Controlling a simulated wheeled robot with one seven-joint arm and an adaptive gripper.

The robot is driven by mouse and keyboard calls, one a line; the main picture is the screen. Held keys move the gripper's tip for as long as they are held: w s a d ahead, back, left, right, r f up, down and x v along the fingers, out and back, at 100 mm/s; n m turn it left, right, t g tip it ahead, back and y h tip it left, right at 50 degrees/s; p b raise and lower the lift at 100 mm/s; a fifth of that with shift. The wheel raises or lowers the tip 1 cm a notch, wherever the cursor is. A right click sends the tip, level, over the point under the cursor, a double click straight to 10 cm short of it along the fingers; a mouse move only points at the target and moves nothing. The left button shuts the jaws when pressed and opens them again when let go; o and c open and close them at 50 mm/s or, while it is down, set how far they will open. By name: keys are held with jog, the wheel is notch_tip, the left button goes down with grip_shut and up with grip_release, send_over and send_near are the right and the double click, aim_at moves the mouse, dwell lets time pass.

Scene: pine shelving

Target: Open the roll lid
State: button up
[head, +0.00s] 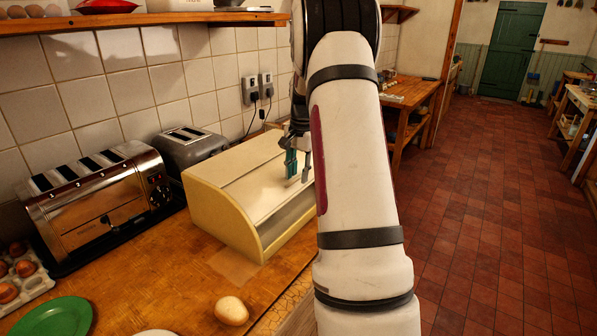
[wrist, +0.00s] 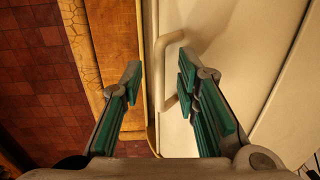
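The cream bread box (head: 217,212) stands on the wooden counter, with its pale roll lid (head: 262,183) on the top and front. The lid also shows in the wrist view (wrist: 215,25). My gripper (head: 298,166) is just over the lid, its fingers pointing down. In the wrist view my gripper (wrist: 158,78) is open, with green finger pads apart. The lid's cream bar handle (wrist: 160,72) shows between the two fingers, nearer the right one; I cannot tell whether they touch. My arm hides the box's right end in the head view.
A chrome toaster (head: 105,205) and a grey toaster (head: 190,146) stand left of and behind the box. A shelf (head: 130,21) hangs above. The tiled floor (head: 480,220) at right is clear.

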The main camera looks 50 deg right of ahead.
grip_shut()
